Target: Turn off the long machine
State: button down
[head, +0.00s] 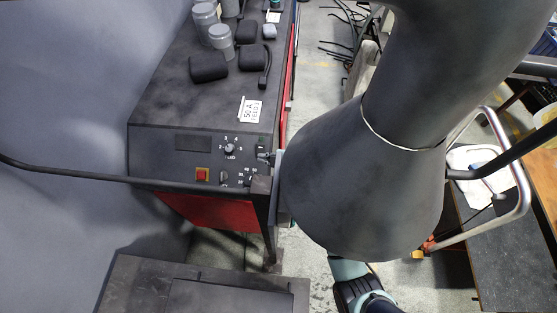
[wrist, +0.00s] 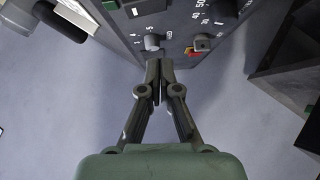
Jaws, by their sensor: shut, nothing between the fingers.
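The long machine (head: 165,105) has a dark top and a sloped control panel at its near end. A red switch in a yellow frame (head: 202,174) sits low on the panel, left of a numbered dial. A rotary knob (head: 229,148) marked LED sits above and to its right. The wrist view shows a knob (wrist: 152,42) with printed numbers on the panel. My gripper (wrist: 160,66) is shut and empty, its tips close to the panel edge below that knob. I cannot tell whether they touch it. In the head view my arm hides most of the gripper.
A dark rail (head: 70,174) crosses in front of the panel. Grey jars (head: 221,40) and black cases (head: 208,66) stand on the machine top beside a white 50 A label (head: 250,110). A bent metal tube (head: 515,190) and a workbench stand at right.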

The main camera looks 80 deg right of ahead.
jog(key=v, duration=0.7)
jog(key=shift+s+a+f, duration=0.3)
jog(key=shift+a+f, duration=0.05)
